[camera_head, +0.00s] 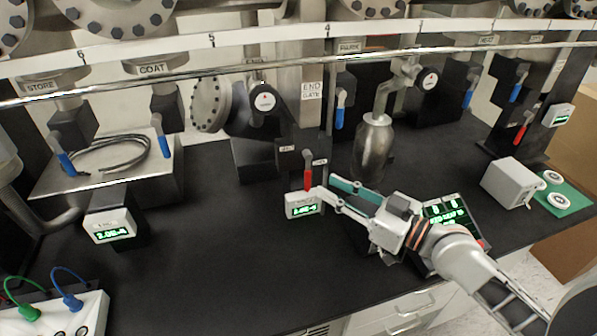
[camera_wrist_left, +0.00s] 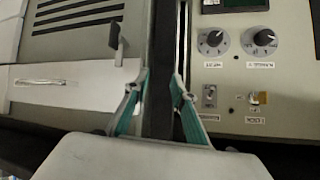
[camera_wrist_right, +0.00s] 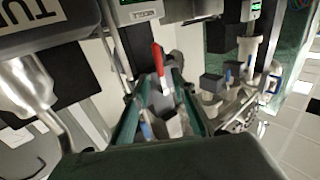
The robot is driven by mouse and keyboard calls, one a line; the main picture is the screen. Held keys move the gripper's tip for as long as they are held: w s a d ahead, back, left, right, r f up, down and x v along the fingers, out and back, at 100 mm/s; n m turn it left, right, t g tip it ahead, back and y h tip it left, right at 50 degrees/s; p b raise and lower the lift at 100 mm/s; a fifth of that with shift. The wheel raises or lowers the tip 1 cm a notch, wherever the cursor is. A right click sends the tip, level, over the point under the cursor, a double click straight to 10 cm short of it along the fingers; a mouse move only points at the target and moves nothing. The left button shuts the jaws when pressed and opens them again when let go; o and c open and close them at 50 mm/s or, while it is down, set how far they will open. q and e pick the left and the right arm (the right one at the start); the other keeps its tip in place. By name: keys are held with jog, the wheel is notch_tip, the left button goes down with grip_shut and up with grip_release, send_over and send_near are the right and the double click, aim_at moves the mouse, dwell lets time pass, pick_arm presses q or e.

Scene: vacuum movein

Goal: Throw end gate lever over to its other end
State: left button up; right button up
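The end gate lever (camera_head: 308,178) has a red handle, below the END GATE sign (camera_head: 311,90) and just above a small green-lit display. Two small label plates (camera_head: 288,150) sit by its top; I cannot read them. My right gripper (camera_head: 325,188) is open, with its fingertips just right of the red handle. In the right wrist view, the red handle (camera_wrist_right: 158,60) shows at the gap between the open fingertips (camera_wrist_right: 161,76); I cannot tell whether they touch. My left gripper (camera_wrist_left: 159,78) is open and empty in the left wrist view, and is out of the head view.
The green-lit display (camera_head: 303,206) stands under the lever. A metal flask-shaped part (camera_head: 373,145) and a tilted control box (camera_head: 447,216) are close to my right arm. A blue-handled lever (camera_head: 339,117) hangs at the upper right. The black bench top (camera_head: 215,240) is clear at left centre.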

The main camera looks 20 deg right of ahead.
aim_at(310, 177)
jog(key=shift+p+x, duration=0.9)
jog(key=shift+x, duration=2.85)
grip_shut()
